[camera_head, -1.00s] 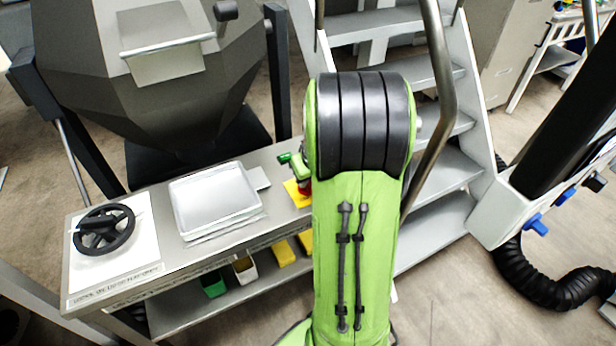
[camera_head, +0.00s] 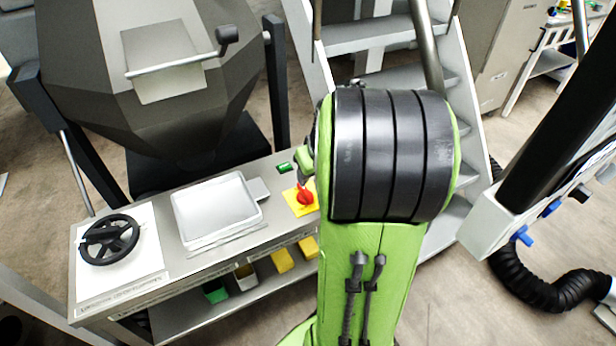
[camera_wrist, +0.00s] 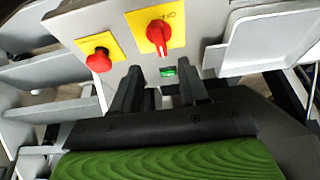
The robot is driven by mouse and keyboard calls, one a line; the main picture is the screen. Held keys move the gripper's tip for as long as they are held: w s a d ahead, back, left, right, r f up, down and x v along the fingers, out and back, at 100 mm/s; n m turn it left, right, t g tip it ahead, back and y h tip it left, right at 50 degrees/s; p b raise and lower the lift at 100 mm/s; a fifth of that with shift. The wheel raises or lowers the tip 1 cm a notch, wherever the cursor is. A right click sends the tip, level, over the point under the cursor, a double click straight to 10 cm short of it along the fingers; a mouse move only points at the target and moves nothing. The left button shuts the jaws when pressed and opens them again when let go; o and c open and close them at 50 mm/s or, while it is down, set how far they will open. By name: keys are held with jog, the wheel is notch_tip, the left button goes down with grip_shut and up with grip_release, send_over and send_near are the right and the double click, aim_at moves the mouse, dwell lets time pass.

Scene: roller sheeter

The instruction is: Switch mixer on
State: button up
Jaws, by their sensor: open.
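The mixer (camera_head: 160,80) is a large grey faceted drum at the upper left of the head view. A red rotary switch (camera_head: 305,196) on a yellow plate sits on the grey bench, with a green button (camera_head: 284,168) behind it. In the wrist view the red rotary switch (camera_wrist: 159,32) is upper centre, the green button (camera_wrist: 168,72) is below it, and a red mushroom button (camera_wrist: 99,60) on a yellow plate is to the left. My gripper (camera_wrist: 160,72) is open and empty, its fingertips either side of the green button in the picture; contact cannot be told.
A white tray (camera_head: 215,208) and a black handwheel (camera_head: 108,239) are on the bench (camera_head: 185,262). Yellow and green bins are on the shelf below. Grey steps (camera_head: 380,35) stand behind my arm. A black hose (camera_head: 540,290) lies at the right.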

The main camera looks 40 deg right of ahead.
jog(key=p+v, duration=0.1)
jog(key=v, duration=0.5)
jog(key=shift+r+p, duration=0.3)
jog(key=shift+s, duration=0.1)
